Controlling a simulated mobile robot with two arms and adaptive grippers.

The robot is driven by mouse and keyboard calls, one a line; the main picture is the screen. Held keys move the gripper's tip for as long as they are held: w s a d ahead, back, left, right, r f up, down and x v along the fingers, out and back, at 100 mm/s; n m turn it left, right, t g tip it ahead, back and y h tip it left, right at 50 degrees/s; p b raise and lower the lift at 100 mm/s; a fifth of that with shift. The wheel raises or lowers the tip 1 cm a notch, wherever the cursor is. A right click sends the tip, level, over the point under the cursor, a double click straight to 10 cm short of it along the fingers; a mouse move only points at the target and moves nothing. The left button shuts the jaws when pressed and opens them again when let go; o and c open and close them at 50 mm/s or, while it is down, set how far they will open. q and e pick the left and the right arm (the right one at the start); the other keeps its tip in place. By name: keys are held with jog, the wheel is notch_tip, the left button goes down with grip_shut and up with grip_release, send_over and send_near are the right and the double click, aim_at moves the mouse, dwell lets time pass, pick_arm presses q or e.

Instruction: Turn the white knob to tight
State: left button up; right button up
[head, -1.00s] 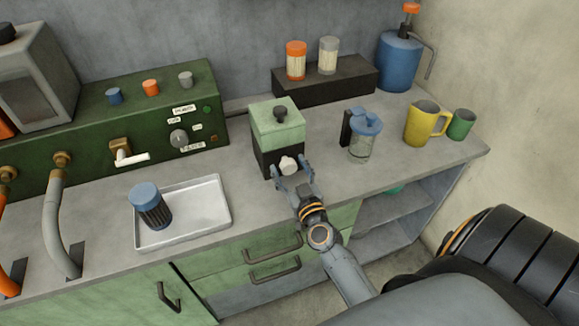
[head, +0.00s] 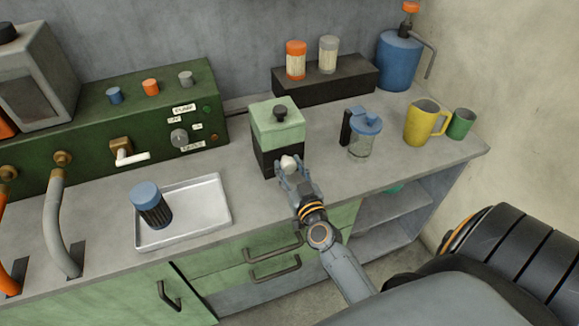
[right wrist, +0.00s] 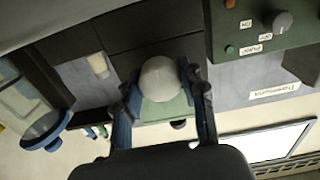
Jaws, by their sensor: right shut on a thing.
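The round white knob (head: 288,161) sits on the front of the black lower part of a small box with a pale green top (head: 277,126). My right gripper (head: 289,170) is at the box front with its fingers closed on either side of the knob. In the right wrist view the white knob (right wrist: 159,78) lies between the two blue-grey fingers of the right gripper (right wrist: 160,90). Any tight mark by the knob cannot be made out. My left gripper is in no view.
A clear jar with a blue lid (head: 363,137) and a yellow mug (head: 422,122) stand to the right of the box. A white tray (head: 217,213) with a blue-capped dark jar (head: 151,207) lies to the left.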

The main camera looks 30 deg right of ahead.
jog(key=m, duration=0.4)
jog(key=shift+r+p, duration=0.1)
jog(key=shift+p, duration=0.25)
jog(key=m, duration=0.4)
jog(key=shift+m, duration=0.4)
jog(key=m, duration=0.3)
jog(key=shift+m, duration=0.3)
jog(key=m, duration=0.4)
jog(key=shift+m, duration=0.3)
jog(key=m+b, duration=0.1)
jog(key=m, duration=0.3)
jog(key=shift+m, duration=0.3)
jog(key=m+b, duration=0.1)
jog(key=m, duration=0.8)
jog(key=shift+f+m+b, duration=0.2)
jog(key=shift+m+b, duration=0.1)
jog(key=shift+m, duration=1.9)
